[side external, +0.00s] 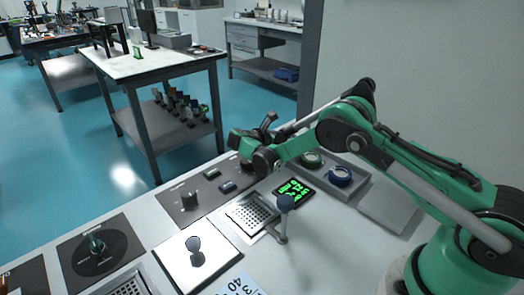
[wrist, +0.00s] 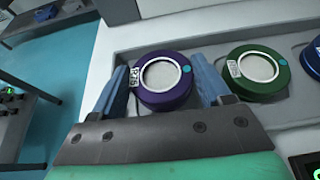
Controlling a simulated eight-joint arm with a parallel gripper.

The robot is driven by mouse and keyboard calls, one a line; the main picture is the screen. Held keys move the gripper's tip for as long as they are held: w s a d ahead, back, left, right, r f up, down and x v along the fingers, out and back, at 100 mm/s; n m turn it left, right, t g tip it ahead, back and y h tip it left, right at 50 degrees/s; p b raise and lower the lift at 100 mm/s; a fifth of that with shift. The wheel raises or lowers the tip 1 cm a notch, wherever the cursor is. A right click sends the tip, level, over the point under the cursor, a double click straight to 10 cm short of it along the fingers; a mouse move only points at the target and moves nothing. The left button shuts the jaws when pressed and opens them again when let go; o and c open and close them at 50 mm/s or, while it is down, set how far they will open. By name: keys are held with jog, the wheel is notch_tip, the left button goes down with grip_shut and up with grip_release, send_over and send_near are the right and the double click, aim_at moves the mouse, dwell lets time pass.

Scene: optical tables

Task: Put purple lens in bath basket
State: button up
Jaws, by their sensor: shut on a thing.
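The purple lens (wrist: 165,101) is a round disc with a purple rim, a pale face, a white label and a cyan dot. In the wrist view it sits between the blue fingers of my gripper (wrist: 163,76), which is shut on it, at the left end of the grey lens tray (wrist: 292,108). I cannot tell whether it is lifted off the tray. In the side view my gripper (side external: 262,160) hides it. The bath basket (side external: 250,213), a perforated metal tray set in the bench, lies in front of my gripper there.
A green lens (wrist: 258,72) sits right of the purple one, and a blue lens (side external: 340,176) beyond it. A lit display (side external: 293,190) lies between basket and lens tray. Small knobs stand on the panel left of my gripper.

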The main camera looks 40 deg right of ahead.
notch_tip(320, 180, up, 20)
jog(key=n+t, duration=0.1)
jog(key=s+a+r+n+t+y, duration=0.3)
jog(key=a+n+t+y, duration=0.1)
jog(key=a+n+t, duration=0.2)
jog(key=s+a+r+n+t+y, duration=0.2)
jog(key=a+n+t+y, duration=0.3)
jog(key=a, duration=0.4)
jog(key=s+n+t, duration=0.1)
jog(key=n, duration=0.1)
jog(key=shift+r+n+y, duration=0.3)
jog(key=shift+r+n, duration=0.1)
jog(key=shift+w, duration=0.1)
jog(key=w+d+f+m+g+h, duration=0.3)
jog(key=d+m+g+h, duration=0.1)
jog(key=d+m+g, duration=0.2)
jog(key=w+d+f+m+g+h, duration=0.2)
jog(key=d+f+m+g+h, duration=0.2)
jog(key=d+m+g, duration=0.3)
jog(key=shift+w+d+m+h, duration=0.4)
jog(key=shift+d+m+h, duration=0.3)
jog(key=shift+d+m, duration=0.3)
jog(key=shift+f, duration=0.1)
